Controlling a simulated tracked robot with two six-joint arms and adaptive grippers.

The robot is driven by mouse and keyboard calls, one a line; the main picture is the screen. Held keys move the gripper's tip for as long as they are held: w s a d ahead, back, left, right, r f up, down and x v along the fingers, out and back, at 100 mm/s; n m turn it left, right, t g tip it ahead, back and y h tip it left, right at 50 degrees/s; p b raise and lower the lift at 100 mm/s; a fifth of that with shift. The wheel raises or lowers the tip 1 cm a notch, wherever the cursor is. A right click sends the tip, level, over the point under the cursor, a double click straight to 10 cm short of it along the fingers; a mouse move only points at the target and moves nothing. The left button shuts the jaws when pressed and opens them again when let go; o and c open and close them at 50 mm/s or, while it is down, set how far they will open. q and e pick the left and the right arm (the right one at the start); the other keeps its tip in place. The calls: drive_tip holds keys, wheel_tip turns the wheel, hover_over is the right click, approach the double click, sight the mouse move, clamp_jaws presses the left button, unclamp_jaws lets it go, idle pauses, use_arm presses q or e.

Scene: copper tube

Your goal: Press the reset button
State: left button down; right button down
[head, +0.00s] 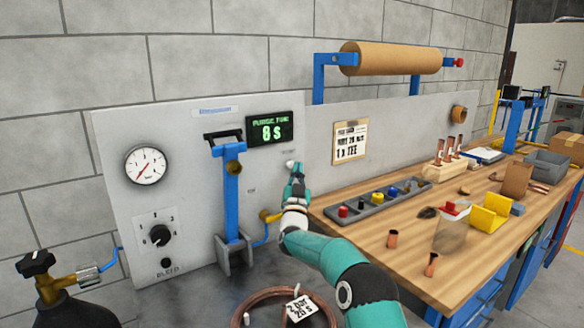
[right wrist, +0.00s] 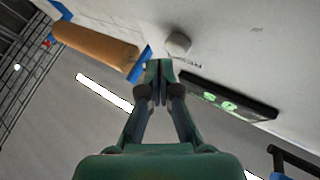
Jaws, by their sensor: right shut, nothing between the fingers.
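The reset button is a small pale knob (head: 290,164) on the grey panel (head: 190,127), just below and right of the green display (head: 270,128), which reads 8 s. In the right wrist view the pale button (right wrist: 178,43) stands out from the panel just beyond my fingertips. My right gripper (head: 297,170) is shut and empty, its tips pointing up at the panel just under the button. In the right wrist view its closed fingers (right wrist: 160,68) end close to the button; I cannot tell whether they touch. My left gripper is not in view.
A gauge (head: 146,165), a dial (head: 159,235) and a blue lever bracket (head: 232,200) are on the panel to the left. A wooden bench (head: 400,262) with a tray of coloured parts (head: 372,203) lies to the right. A coiled copper tube (head: 268,302) with a tag lies in front.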

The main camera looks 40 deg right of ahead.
drive_tip(key=shift+w, duration=0.25)
drive_tip(key=shift+w+d+p, duration=0.1)
drive_tip(key=shift+w+p, duration=0.2)
drive_tip(key=shift+w, duration=0.2)
idle(0.7)
idle(0.3)
drive_tip(key=shift+s+b, duration=0.9)
drive_tip(key=shift+b, duration=0.7)
